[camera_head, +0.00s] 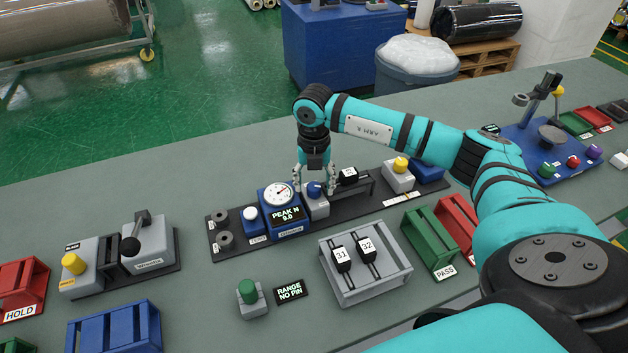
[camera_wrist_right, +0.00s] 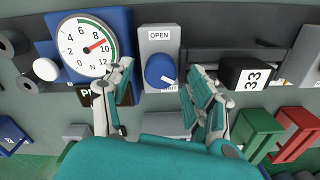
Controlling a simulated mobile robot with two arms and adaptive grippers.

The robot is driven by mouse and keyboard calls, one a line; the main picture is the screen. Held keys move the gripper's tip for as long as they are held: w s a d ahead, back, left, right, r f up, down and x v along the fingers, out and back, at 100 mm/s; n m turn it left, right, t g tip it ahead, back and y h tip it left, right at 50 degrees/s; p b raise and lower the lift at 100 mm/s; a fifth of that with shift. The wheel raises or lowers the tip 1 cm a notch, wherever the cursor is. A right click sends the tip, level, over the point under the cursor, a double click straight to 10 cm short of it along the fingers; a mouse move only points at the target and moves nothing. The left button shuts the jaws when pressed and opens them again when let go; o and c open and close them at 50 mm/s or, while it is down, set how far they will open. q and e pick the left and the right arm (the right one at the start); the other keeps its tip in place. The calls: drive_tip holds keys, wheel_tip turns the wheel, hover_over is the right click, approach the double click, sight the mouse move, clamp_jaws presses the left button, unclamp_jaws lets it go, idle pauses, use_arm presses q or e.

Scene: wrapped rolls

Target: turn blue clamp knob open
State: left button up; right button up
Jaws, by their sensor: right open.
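The blue clamp knob (camera_wrist_right: 158,70) sits on a grey block (camera_wrist_right: 159,40) in the right wrist view. OPEN is printed above it and a partly covered SHUT below it. Its white mark points to the lower right, toward SHUT. My right gripper (camera_wrist_right: 155,85) is open, its two fingers apart on the left and right of the knob; I see no clear contact. In the head view my right gripper (camera_head: 315,186) points down over the knob (camera_head: 314,189) and partly hides it. My left gripper is out of view.
Left of the knob stands a blue gauge box (camera_head: 280,212) reading PEAK N 9.0. Right of it a black block marked 33 (camera_wrist_right: 245,74) sits in a rail fixture. In front are a grey rack (camera_head: 375,290) with blocks 31 and 32 and a green PASS tray (camera_head: 428,240).

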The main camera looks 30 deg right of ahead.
drive_tip(key=shift+f, duration=0.3)
drive_tip(key=c, duration=1.1)
drive_tip(key=shift+c, duration=0.2)
